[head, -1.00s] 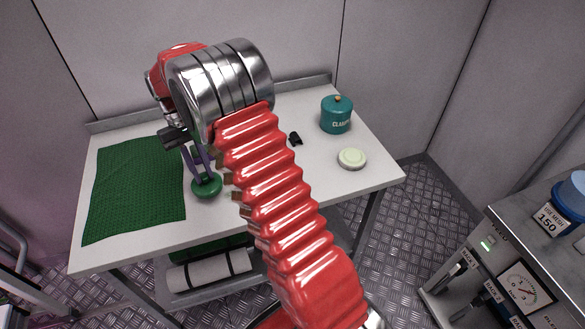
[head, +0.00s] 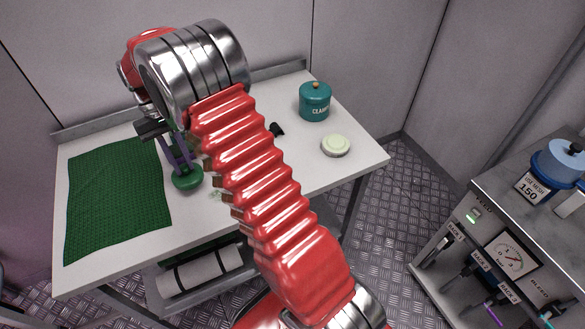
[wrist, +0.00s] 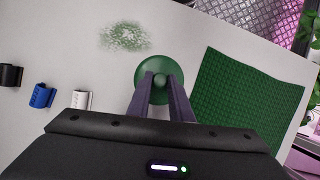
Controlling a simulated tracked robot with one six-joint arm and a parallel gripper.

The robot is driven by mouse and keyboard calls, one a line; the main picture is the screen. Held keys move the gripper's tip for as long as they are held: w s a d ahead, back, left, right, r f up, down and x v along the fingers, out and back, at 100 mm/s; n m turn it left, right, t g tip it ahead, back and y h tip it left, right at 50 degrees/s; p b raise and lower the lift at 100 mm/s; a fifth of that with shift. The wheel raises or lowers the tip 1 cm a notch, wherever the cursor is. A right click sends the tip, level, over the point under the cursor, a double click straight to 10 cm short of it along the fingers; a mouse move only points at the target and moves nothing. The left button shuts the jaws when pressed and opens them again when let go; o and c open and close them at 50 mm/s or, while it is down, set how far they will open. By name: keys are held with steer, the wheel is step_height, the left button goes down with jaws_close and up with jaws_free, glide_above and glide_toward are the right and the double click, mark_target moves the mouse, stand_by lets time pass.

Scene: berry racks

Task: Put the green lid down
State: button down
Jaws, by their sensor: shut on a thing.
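My gripper (wrist: 161,80) is shut on the knob of the round green lid (wrist: 147,91). The lid also shows in the head view (head: 187,179), below the purple fingers, over the white table. Whether it touches the tabletop I cannot tell. A green textured mat (wrist: 248,100) lies flat beside it, to the right in the wrist view and to the left in the head view (head: 115,200). The lid is just off the mat's edge.
A teal canister (head: 314,102) and a round pale-topped dish (head: 335,146) stand on the table's right. Green specks (wrist: 125,37) lie near the lid. Black (wrist: 11,75), blue (wrist: 42,95) and white (wrist: 82,99) small pieces lie left in the wrist view. An equipment cart (head: 520,215) stands right.

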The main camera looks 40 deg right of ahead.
steer(key=s+d+r+m+t, duration=0.1)
steer(key=s+d+m+t, duration=0.1)
steer(key=s+d+m, duration=0.3)
steer(key=s+d+r+m+t+y, duration=0.1)
steer(key=s+d+m, duration=0.5)
steer(key=d+m, duration=0.6)
steer(key=s+d+r+m+t, duration=0.3)
steer(key=s+d+m+t, duration=0.2)
steer(key=d+m, duration=0.4)
steer(key=s+m, duration=0.1)
steer(key=m, duration=0.2)
steer(key=shift+s+d+y, duration=0.15)
steer(key=shift+d+y, duration=0.05)
steer(key=shift+y, duration=0.1)
steer(key=shift+r, duration=0.1)
steer(key=shift+f, duration=3.15)
steer(key=shift+f, duration=0.1)
steer(key=shift+f, duration=1.75)
